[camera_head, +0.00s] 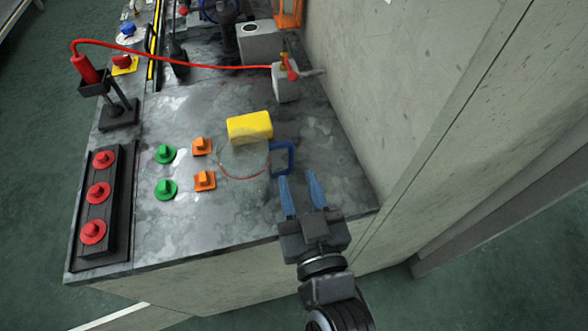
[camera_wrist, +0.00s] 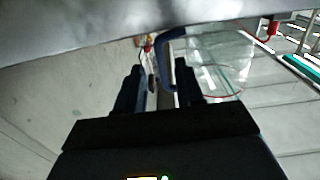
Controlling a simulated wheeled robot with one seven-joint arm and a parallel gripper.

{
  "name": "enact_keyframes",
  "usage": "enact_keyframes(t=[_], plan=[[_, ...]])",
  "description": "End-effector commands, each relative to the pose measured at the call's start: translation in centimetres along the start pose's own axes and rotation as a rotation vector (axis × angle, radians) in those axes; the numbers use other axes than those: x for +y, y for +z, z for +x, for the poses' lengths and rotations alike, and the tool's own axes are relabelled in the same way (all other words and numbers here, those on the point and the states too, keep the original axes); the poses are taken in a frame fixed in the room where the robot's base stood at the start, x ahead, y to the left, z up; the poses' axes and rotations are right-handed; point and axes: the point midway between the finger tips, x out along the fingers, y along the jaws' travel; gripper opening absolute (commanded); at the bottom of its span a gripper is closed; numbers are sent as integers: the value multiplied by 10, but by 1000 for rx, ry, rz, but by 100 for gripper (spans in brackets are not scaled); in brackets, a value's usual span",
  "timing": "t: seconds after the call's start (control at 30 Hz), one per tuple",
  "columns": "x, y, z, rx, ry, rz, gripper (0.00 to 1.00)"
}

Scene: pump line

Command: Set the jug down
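The jug (camera_head: 243,165) is clear, with a thin red line around it and a blue handle (camera_head: 284,157) on its right side. It appears upright on the grey worktop (camera_head: 190,225), though its clear base is hard to make out. My gripper (camera_head: 298,177) is open with its two blue fingers spread beside the handle. In the wrist view the handle (camera_wrist: 165,48) reaches to the gap between the fingers, closer to the right finger, and neither finger is clamped on it. The clear jug body (camera_wrist: 215,65) is right of the gripper there.
A yellow block (camera_head: 249,127) is right behind the jug. Orange knobs (camera_head: 204,180) and green knobs (camera_head: 165,189) are to its left, then a black box with red buttons (camera_head: 97,192). A red hose (camera_head: 200,66) crosses the back. A concrete wall (camera_head: 400,90) bounds the right.

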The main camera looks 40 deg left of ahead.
Motion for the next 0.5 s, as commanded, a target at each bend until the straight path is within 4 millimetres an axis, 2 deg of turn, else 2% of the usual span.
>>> enact_keyframes(t=[0.03,0.2,0.33,0.5], plan=[[0,3,-12,-2,-1,0,37],[-1,3,-44,-2,-2,0,37],[0,2,-62,-1,-1,0,37],[0,0,-75,0,-1,1,37]])
